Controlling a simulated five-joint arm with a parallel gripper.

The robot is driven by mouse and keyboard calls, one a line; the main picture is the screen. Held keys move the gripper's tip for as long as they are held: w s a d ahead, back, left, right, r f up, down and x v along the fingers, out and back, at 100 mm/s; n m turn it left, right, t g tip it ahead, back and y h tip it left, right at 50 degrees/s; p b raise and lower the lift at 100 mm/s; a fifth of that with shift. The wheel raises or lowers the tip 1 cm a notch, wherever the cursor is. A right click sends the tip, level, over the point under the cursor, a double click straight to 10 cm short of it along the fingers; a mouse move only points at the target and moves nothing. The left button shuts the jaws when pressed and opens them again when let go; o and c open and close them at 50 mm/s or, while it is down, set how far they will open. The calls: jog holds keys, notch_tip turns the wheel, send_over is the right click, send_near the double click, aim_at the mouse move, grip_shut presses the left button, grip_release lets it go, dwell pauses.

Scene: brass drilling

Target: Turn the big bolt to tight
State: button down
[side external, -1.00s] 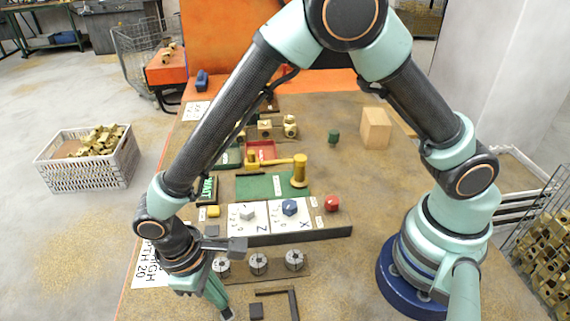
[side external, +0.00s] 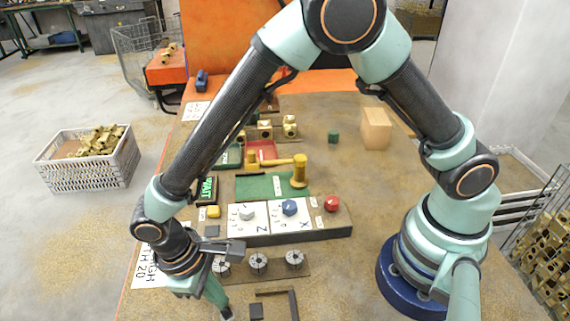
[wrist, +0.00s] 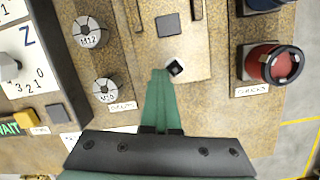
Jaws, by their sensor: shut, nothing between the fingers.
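My gripper (wrist: 160,74) is shut and empty, its green fingers together and pointing down at the board in the wrist view. In the side view my gripper (side external: 222,308) is low near the front edge of the table. A small dark block with a pale face (wrist: 176,67) is right beside the fingertips; I cannot tell whether they touch. No part is labelled as the big bolt, and I cannot tell for certain which one it is. A grey slotted round part marked M12 (wrist: 90,32) and a smaller one marked M10 (wrist: 107,91) are left of the fingers.
A red round part (wrist: 275,65) sits at the right of the wrist view. A dark square block (wrist: 168,25) lies above the fingertips. A panel (side external: 290,238) with blue and grey knobs stands behind the slotted parts.

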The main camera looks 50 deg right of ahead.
jog(key=shift+w+d+r, duration=0.15)
jog(key=shift+w+d, duration=0.05)
jog(key=shift+w, duration=0.5)
jog(key=shift+w+d+r, duration=0.2)
jog(key=shift+w, duration=0.45)
jog(key=shift+w+d+r, duration=0.15)
jog(key=shift+w+d, duration=0.05)
jog(key=shift+w, duration=0.5)
jog(key=w+d+v, duration=0.1)
jog(key=v, duration=0.8)
jog(key=w+d+r+m+t+y, duration=0.1)
jog(key=d+r+m+t+y, duration=0.15)
jog(key=d+r, duration=0.9)
jog(key=s+d+r+m+t, duration=0.1)
jog(key=s+d+t, duration=0.1)
jog(key=d, duration=0.5)
jog(key=s+d+r+m+t, duration=0.1)
jog(key=s+d+m+t, duration=0.1)
jog(key=d, duration=0.6)
jog(key=shift+s+t+h, duration=0.35)
jog(key=shift+s+t, duration=0.1)
jog(key=shift+s, duration=0.35)
